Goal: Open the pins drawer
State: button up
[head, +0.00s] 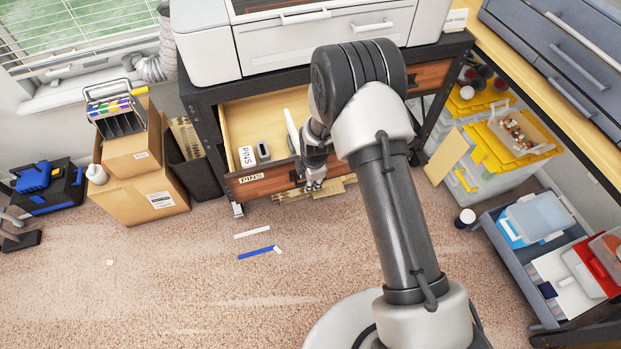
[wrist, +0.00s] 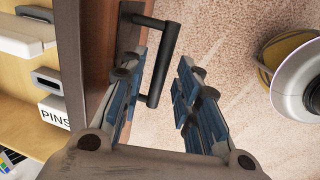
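The pins drawer (head: 262,182) is pulled out from under the bench in the head view, its wooden front labelled PINS. Its pale inside shows a PINS card (head: 246,156) and a small grey holder (head: 263,150). In the wrist view the drawer front (wrist: 97,50) runs along the left and carries a black bar handle (wrist: 166,50). My gripper (head: 314,184) is at the drawer front in the head view. In the wrist view my gripper (wrist: 163,78) is open, its blue-padded fingers on either side of the handle's near end. I cannot tell whether they touch it. My arm hides the drawer's right part.
Cardboard boxes (head: 150,182) and a dark bin (head: 197,172) stand left of the bench. An open grey drawer (head: 515,262) with coloured cases juts out at the right. Strips (head: 256,253) lie on the carpet, otherwise mostly clear before the drawer.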

jog(key=shift+r, duration=0.1)
notch_tip(320, 180, up, 12)
jog(key=s, duration=0.2)
jog(key=shift+s+d+f, duration=0.15)
jog(key=shift+d+f, duration=0.05)
jog(key=shift+d, duration=0.15)
dwell(0.5)
jog(key=s+d+r+m, duration=0.3)
jog(key=r, duration=0.4)
jog(key=s+d+r+m+t, duration=0.1)
jog(key=s+d+r+m, duration=0.2)
jog(key=r, duration=0.4)
jog(key=s+d+r+m, duration=0.2)
jog(key=s+r+m, duration=0.15)
jog(key=r, duration=0.35)
jog(key=s+d+r+m, duration=0.2)
jog(key=s+m, duration=0.4)
jog(key=s, duration=0.3)
jog(key=s+d+r+m+t, duration=0.1)
jog(key=s+d+r+m, duration=0.2)
jog(key=s, duration=0.6)
notch_tip(320, 180, up, 2)
jog(key=m, duration=0.3)
jog(key=shift+d+r+t+h, duration=0.2)
jog(key=shift+d+t+h, duration=0.1)
jog(key=shift+d, duration=0.05)
